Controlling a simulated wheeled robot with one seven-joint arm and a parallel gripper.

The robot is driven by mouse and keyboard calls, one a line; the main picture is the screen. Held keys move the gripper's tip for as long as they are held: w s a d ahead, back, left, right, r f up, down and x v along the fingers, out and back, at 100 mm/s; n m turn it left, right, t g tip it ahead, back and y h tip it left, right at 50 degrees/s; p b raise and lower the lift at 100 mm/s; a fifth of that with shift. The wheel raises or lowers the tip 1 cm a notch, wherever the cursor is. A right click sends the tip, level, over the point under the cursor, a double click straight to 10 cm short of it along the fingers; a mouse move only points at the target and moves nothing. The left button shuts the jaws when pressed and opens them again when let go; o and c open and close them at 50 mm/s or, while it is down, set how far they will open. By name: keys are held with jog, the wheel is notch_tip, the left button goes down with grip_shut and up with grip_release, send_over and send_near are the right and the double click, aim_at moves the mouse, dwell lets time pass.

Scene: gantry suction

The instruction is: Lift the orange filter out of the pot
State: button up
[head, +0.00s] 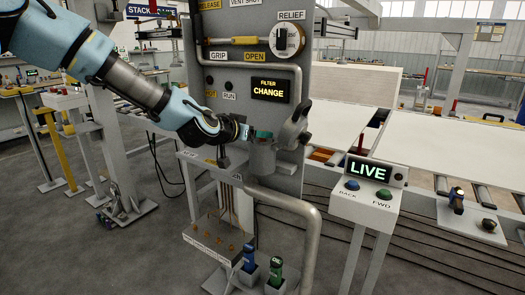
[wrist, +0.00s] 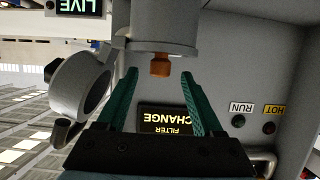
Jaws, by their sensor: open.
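The grey pot (head: 262,158) is mounted on the front of the upright panel; it also shows in the upside-down wrist view (wrist: 162,32). The orange filter (wrist: 160,66) sticks out a little past the pot's rim. In the head view I cannot make it out behind my fingers. My gripper (head: 262,135) is at the pot's mouth. In the wrist view its green fingers (wrist: 159,75) are open, one on each side of the filter, with a gap to it on both sides. Nothing is held.
A round grey lid (head: 294,126) stands swung open right of the pot, close to my gripper; it also shows in the wrist view (wrist: 80,88). The panel (head: 222,55) carries a lit FILTER CHANGE sign (head: 269,90). A LIVE button box (head: 366,185) stands to the right.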

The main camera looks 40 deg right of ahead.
jog(key=shift+p+x, duration=0.5)
jog(key=shift+x, duration=1.2)
jog(key=shift+c, duration=0.2)
grip_shut()
